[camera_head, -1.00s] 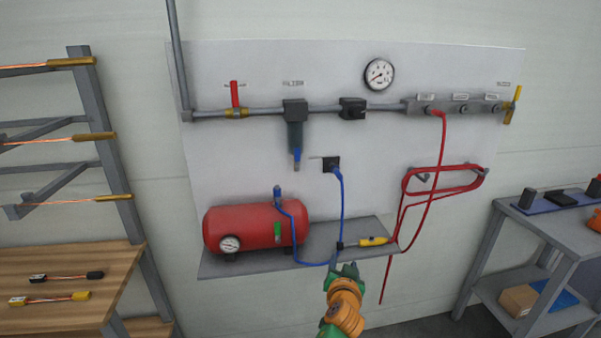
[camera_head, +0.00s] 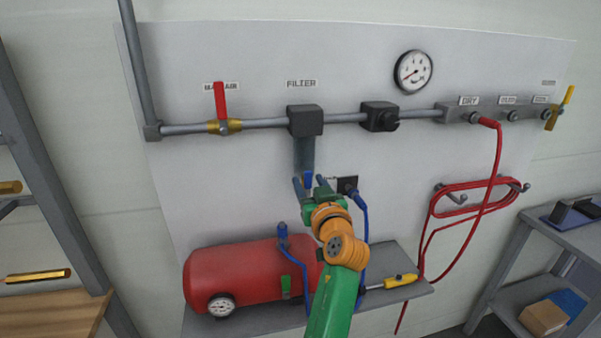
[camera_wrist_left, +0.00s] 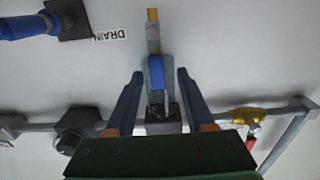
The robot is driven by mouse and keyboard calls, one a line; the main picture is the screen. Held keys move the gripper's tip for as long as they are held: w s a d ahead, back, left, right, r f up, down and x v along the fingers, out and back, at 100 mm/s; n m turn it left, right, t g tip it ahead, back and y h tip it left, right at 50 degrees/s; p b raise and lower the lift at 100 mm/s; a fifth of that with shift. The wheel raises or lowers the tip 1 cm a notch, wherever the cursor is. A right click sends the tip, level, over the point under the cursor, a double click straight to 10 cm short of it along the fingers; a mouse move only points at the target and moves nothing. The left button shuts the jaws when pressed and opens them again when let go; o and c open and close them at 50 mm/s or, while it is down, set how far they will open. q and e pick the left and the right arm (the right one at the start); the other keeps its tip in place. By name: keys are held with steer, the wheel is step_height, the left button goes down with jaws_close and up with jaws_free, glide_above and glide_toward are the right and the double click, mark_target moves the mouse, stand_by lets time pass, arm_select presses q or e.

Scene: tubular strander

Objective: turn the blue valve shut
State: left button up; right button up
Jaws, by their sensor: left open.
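The blue valve (camera_head: 308,180) is a small blue lever under the grey filter (camera_head: 305,150), which hangs from the pipe on the wall panel. In the left wrist view the blue lever (camera_wrist_left: 157,72) lies lengthwise with a brass tip (camera_wrist_left: 153,28) beyond it. My left gripper (camera_head: 309,186) is open at the valve, with one finger on each side of the lever. The left wrist view shows a gap between each finger and the lever, so I see no contact. The gripper body hides part of the lower valve in the head view. My right gripper is not in view.
A black wall fitting (camera_head: 347,185) with a blue hose is close to the right of my gripper. A red tank (camera_head: 240,277) and a yellow-handled tool (camera_head: 400,281) rest on the shelf below. A red hose coil (camera_head: 470,195) hangs at right. A red-handled valve (camera_head: 220,103) is at upper left.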

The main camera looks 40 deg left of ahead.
arm_select(q)
steer(key=shift+w+a+f, duration=0.25)
steer(key=shift+w+a, duration=0.15)
steer(key=shift+a, duration=0.15)
steer(key=shift+s+d+r, duration=0.2)
steer(key=shift+d+r, duration=0.05)
steer(key=shift+d, duration=0.15)
steer(key=shift+s+d+r, duration=0.15)
steer(key=shift+d+r, duration=0.05)
steer(key=shift+d, duration=0.2)
steer(key=shift+c, duration=0.2)
steer(key=c, duration=0.4)
steer(key=shift+a, duration=0.1)
jaws_close()
steer(key=shift+f, duration=0.1)
